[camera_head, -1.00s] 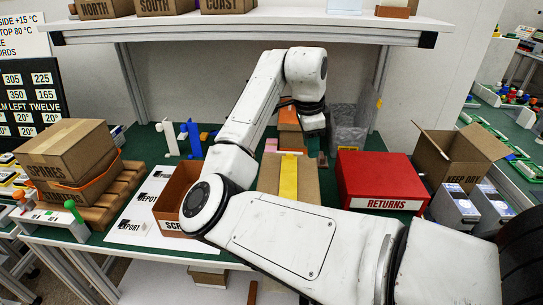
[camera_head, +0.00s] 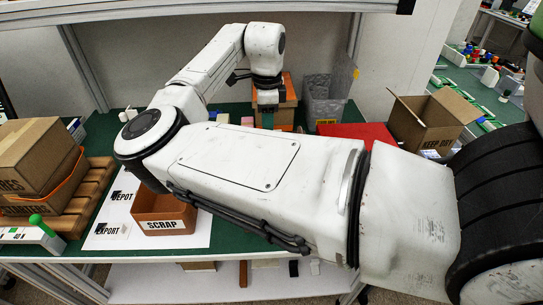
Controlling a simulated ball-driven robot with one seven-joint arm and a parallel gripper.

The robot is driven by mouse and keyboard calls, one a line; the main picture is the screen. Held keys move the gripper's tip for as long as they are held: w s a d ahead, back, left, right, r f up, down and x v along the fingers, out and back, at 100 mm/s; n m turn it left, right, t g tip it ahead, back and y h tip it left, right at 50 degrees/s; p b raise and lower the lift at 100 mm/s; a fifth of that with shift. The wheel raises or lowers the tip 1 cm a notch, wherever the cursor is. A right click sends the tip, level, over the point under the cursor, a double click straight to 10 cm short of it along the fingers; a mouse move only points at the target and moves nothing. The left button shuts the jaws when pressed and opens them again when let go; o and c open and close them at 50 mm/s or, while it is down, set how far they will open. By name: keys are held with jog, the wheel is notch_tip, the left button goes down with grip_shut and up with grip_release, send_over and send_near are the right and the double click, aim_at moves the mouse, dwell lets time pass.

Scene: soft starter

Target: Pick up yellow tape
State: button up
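My gripper (camera_head: 268,100) hangs at the end of my arm over the back middle of the green bench. It is small and dark here, and I cannot tell whether it is open or shut. No yellow tape can be made out for certain. My forearm covers much of the bench middle.
A red box (camera_head: 372,131) and an open carton (camera_head: 428,122) stand right. A scrap tray (camera_head: 163,222) and stacked cartons (camera_head: 35,160) are left.

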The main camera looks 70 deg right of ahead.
jog(key=shift+s+f+p, duration=0.15)
jog(key=shift+f+p, duration=0.2)
jog(key=shift+f, duration=1.55)
jog(key=shift+c, duration=0.4)
grip_shut()
